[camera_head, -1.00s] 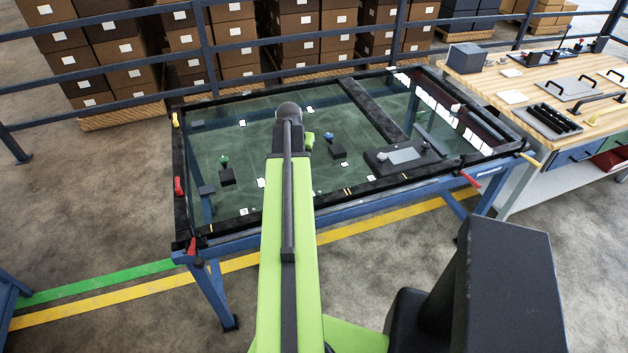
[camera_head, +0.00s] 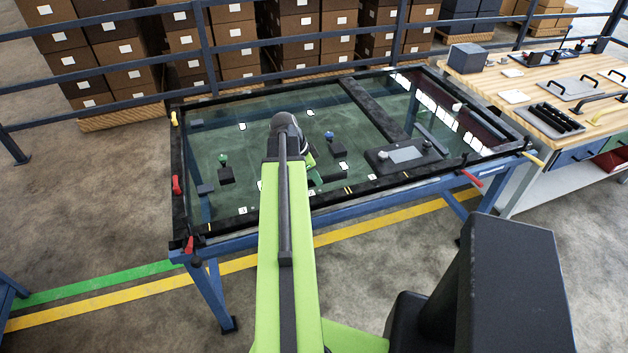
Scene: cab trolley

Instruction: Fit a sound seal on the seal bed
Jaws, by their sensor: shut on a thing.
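My green arm reaches from the bottom over a glass-topped trolley with a black frame (camera_head: 232,222). My gripper (camera_head: 311,160) is at its far end, low over the front middle of the glass, largely hidden behind my own wrist. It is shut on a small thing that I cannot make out. A dark shape (camera_head: 317,178) shows just below it, and I cannot tell whether it is the held thing. I cannot pick out with certainty a seal or the seal bed.
A dark block with a green knob (camera_head: 224,160) stands left of my gripper, and one with a blue knob (camera_head: 329,135) just right. A black plate (camera_head: 405,156) lies further right. The wooden bench (camera_head: 480,75) at right holds a slotted black rack (camera_head: 550,120). Rails stand behind.

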